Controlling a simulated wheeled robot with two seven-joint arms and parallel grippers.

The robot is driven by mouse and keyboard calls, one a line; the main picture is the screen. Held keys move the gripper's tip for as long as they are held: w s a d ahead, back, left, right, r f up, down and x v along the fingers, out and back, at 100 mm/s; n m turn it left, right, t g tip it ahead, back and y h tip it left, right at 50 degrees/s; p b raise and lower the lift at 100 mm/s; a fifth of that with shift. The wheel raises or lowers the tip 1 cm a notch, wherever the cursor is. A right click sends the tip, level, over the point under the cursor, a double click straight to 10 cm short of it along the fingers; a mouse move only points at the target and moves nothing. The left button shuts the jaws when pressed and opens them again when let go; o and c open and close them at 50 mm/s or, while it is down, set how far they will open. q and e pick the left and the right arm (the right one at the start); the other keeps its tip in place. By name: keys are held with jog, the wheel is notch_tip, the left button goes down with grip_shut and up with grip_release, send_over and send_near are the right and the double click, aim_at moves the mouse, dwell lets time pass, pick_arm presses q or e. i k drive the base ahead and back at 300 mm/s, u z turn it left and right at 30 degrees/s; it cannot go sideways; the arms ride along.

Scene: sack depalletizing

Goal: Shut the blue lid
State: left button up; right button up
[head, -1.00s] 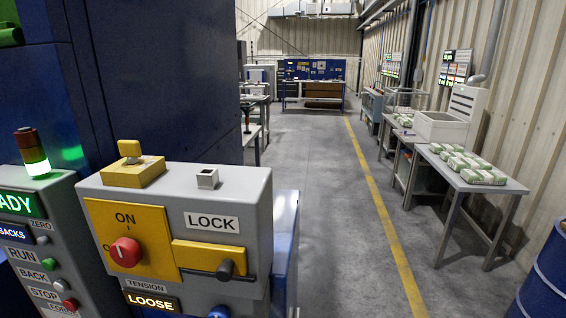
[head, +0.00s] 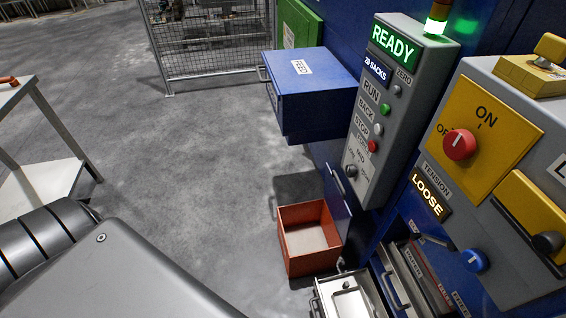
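A blue box (head: 312,112) juts out from the side of the blue machine, upper middle of the head view. A grey arm link of mine fills the lower left, well below and left of the box. Neither gripper shows.
A control panel (head: 387,118) with a lit READY sign stands right of the box, with a yellow switch panel (head: 484,130) beyond it. An open orange bin (head: 284,257) sits below. A mesh fence (head: 205,62) stands behind. The floor at left is mostly clear.

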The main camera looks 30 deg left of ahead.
aim_at(342, 216)
jog(key=u, duration=0.25)
jog(key=k, duration=0.3)
jog(key=z, duration=1.05)
jog(key=k, duration=1.05)
jog(key=z, duration=1.15)
jog(key=i, duration=2)
jog(key=u, duration=1.4)
jog(key=i, duration=0.75)
jog(key=u, duration=0.8)
